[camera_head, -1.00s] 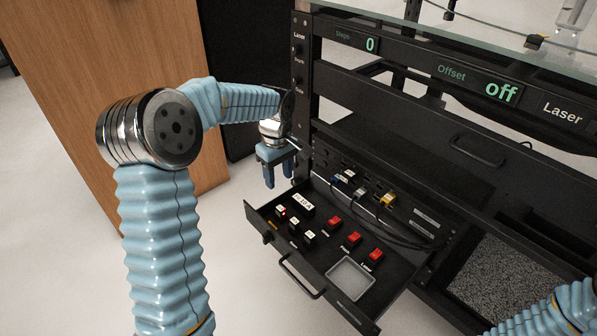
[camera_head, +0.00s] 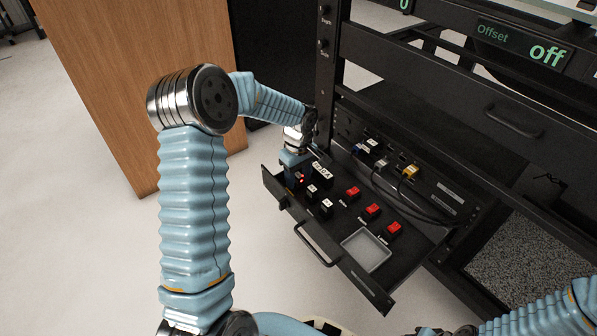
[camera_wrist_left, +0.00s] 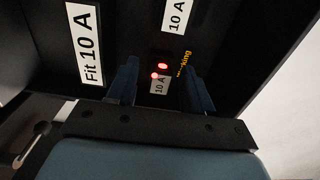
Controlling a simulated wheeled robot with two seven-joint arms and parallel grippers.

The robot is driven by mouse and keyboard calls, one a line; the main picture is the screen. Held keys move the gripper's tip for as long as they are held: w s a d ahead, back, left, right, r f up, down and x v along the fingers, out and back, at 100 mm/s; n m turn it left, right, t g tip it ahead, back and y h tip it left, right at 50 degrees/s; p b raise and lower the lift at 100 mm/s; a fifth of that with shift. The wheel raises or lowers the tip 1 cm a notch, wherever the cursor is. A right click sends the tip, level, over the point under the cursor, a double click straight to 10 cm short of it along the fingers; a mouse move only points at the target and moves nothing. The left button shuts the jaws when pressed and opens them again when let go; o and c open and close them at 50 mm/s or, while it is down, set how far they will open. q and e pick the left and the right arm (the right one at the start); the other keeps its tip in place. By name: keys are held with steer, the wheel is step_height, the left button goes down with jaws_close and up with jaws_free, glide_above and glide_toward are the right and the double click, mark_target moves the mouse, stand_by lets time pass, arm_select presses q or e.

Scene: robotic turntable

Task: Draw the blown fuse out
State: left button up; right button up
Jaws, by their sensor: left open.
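The fuse with the lit red light (camera_head: 300,180) sits in the black drawer (camera_head: 345,285) at its left end. My left gripper (camera_head: 294,176) is open and points down over this fuse. In the left wrist view its two blue fingers stand on either side of the fuse, apart from each other. Whether they touch it I cannot tell. Two other white-labelled fuses (camera_head: 312,191) (camera_head: 326,208) sit nearby. My right gripper is out of view.
A "Fit 10 A" label (camera_head: 321,170) lies just behind the fuses. Red switches (camera_head: 372,211) and an empty grey tray (camera_head: 366,250) are farther right in the drawer. Cables and plugs (camera_head: 410,172) are at the back. A wooden cabinet (camera_head: 140,80) stands left of the rack.

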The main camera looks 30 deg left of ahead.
mark_target(298, 175)
arm_select(q)
steer(key=shift+c, duration=0.5)
jaws_close()
steer(key=shift+r+p, duration=1.55)
steer(key=shift+r, duration=0.7)
